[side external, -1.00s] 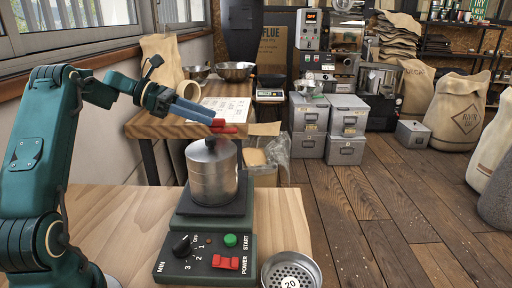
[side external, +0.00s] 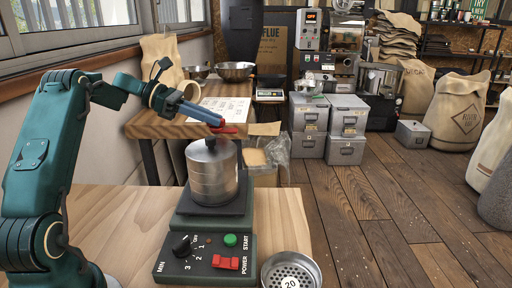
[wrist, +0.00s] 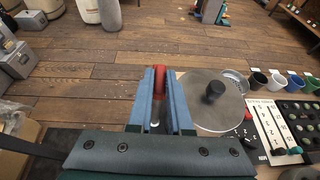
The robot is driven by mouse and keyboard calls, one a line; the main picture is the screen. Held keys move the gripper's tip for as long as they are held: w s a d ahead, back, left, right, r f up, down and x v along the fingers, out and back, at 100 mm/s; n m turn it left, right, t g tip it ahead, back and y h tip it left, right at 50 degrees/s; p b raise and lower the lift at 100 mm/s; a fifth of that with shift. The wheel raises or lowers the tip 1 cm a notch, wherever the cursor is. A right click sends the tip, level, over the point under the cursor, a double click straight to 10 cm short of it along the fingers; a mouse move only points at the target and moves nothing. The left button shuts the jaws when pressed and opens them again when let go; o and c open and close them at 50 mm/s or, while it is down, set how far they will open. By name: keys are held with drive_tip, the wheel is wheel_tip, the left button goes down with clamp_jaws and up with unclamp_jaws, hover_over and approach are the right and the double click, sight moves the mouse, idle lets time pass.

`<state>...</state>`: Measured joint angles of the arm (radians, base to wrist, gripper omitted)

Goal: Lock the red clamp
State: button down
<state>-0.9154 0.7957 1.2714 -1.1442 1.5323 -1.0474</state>
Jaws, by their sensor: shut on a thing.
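The red clamp (side external: 229,130) shows as a small red handle at the top back of the metal sieve stack (side external: 212,172). The stack stands upright on the dark shaker base (side external: 190,226). My gripper (side external: 216,122) comes in from the left, above the stack, with its blue fingers shut on the red handle. In the wrist view the red handle (wrist: 158,74) sits between the fingertips, and a pale metal piece shows below it between the fingers. The round lid (wrist: 190,100) with its black knob (wrist: 214,92) lies just right of the fingers. The clamp's lower part is mostly hidden.
The control panel has a black dial (side external: 183,246), a green start button (side external: 230,240) and a red power switch (side external: 226,262). A perforated metal cup (side external: 291,270) stands right of it. Small coloured cups (wrist: 276,81) show at right in the wrist view. Bare table lies left of the base.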

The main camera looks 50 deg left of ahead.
drive_tip(key=shift+m+g+h, duration=0.3)
drive_tip(key=shift+m+g, duration=0.2)
drive_tip(key=c, duration=0.8)
unclamp_jaws()
drive_tip(key=shift+c, duration=0.2)
drive_tip(key=shift+v, duration=2.6)
